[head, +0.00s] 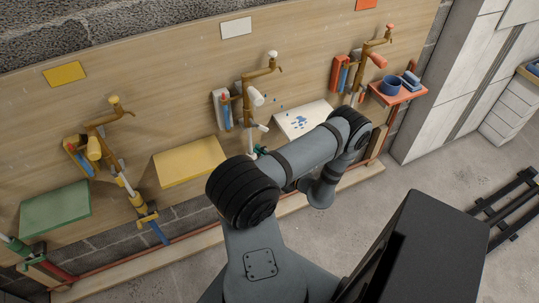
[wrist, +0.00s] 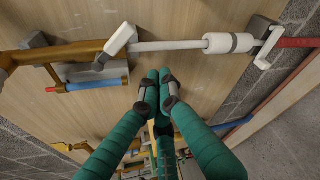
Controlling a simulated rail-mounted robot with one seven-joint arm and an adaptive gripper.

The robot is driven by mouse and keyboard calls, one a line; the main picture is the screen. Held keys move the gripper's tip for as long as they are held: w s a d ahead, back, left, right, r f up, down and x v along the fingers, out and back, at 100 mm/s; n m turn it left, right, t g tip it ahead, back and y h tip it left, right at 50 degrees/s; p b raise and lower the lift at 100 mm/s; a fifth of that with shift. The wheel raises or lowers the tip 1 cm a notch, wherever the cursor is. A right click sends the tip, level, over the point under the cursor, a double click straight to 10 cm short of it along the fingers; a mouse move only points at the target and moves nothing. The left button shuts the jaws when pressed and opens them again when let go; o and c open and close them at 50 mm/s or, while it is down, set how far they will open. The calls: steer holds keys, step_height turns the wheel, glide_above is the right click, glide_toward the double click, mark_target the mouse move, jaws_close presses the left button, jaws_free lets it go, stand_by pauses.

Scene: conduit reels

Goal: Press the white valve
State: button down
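The white valve set hangs on the wooden board below a brass pipe with a white knob (head: 272,54). Its white lever (wrist: 122,40) sits where the brass pipe meets a white rod in the wrist view; it also shows in the head view (head: 262,127). A white sleeve (wrist: 230,43) is on the rod at the right. I cannot tell which part is the valve's pressing part. My gripper (wrist: 158,76) has green fingers, tips together with nothing seen between them, beside the rod and apart from the lever. In the head view my arm hides most of it.
Similar yellow (head: 94,148), green and red (head: 378,59) pipe sets flank it. A yellow shelf (head: 190,161), a green shelf (head: 55,209) and a white shelf (head: 303,119) with blue bits jut out. A red shelf holds a blue cup (head: 391,85).

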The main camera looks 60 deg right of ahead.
mark_target(263, 128)
steer(key=d+r, duration=0.1)
steer(key=w+d+r+p, duration=0.1)
steer(key=d, duration=0.1)
steer(key=shift+w+d, duration=0.15)
steer(key=shift+d, duration=0.1)
stand_by(0.4)
steer(key=shift+r, duration=0.15)
